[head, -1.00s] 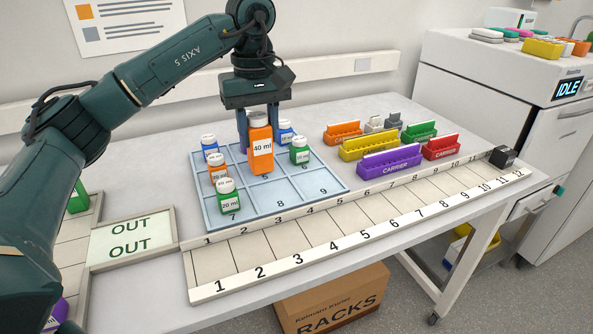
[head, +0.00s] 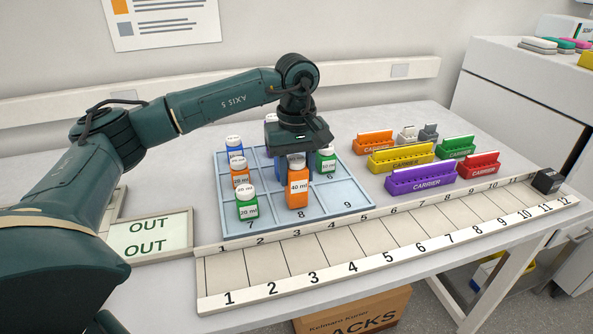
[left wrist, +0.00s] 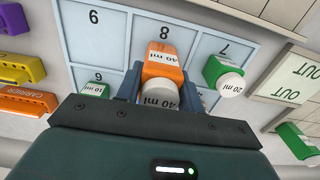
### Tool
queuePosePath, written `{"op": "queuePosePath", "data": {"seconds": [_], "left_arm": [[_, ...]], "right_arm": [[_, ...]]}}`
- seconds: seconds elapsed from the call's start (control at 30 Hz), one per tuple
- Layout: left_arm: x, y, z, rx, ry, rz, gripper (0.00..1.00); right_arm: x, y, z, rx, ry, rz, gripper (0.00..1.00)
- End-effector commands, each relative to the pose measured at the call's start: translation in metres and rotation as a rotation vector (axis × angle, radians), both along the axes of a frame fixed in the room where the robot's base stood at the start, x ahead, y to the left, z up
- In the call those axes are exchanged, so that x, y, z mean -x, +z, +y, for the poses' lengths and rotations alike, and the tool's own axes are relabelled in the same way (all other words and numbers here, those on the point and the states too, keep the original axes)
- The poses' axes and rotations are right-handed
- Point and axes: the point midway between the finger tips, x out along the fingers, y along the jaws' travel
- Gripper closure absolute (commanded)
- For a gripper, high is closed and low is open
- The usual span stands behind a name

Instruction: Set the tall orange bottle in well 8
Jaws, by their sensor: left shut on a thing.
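The tall orange bottle (head: 298,186), labelled 40 ml with a white cap, is held upright by my left gripper (head: 297,168). It stands in or just above well 8 of the pale blue tray (head: 345,209); I cannot tell whether its base touches the tray floor. In the left wrist view the bottle (left wrist: 163,66) sits between the two blue fingers, with the number 8 just beyond it. My left gripper is shut on it. My right gripper is not in view.
A green bottle (head: 247,205) is in well 7, with a smaller orange bottle (head: 240,175) and a blue bottle (head: 234,150) behind it. Another green bottle (head: 326,160) is by well 6. Well 9 looks empty. Coloured carriers (head: 420,180) stand right of the tray.

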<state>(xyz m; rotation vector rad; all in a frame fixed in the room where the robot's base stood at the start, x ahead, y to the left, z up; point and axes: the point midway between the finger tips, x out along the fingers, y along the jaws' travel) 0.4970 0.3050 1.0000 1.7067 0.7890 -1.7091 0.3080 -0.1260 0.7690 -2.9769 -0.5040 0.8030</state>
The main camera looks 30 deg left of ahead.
Motion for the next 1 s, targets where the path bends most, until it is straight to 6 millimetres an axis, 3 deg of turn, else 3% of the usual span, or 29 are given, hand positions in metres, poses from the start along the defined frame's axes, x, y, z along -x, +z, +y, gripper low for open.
{"op": "queuePosePath", "data": {"seconds": [0.33, 0.37, 0.6, 0.87, 1.0], "left_arm": [[0.000, -0.006, 0.000, 0.000, 0.000, -0.001, 0.85], [0.000, -0.006, 0.000, 0.000, 0.000, -0.001, 0.62], [0.000, -0.005, 0.000, 0.000, 0.000, -0.001, 0.42], [0.000, -0.004, 0.000, 0.000, 0.000, -0.001, 0.41], [-0.001, 0.007, 0.000, 0.001, 0.000, -0.004, 0.41]], "right_arm": [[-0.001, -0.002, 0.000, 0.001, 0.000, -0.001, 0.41], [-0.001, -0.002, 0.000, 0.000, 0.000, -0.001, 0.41], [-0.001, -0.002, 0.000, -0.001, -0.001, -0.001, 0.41], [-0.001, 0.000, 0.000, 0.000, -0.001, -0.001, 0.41], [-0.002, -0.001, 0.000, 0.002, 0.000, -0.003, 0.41]]}}
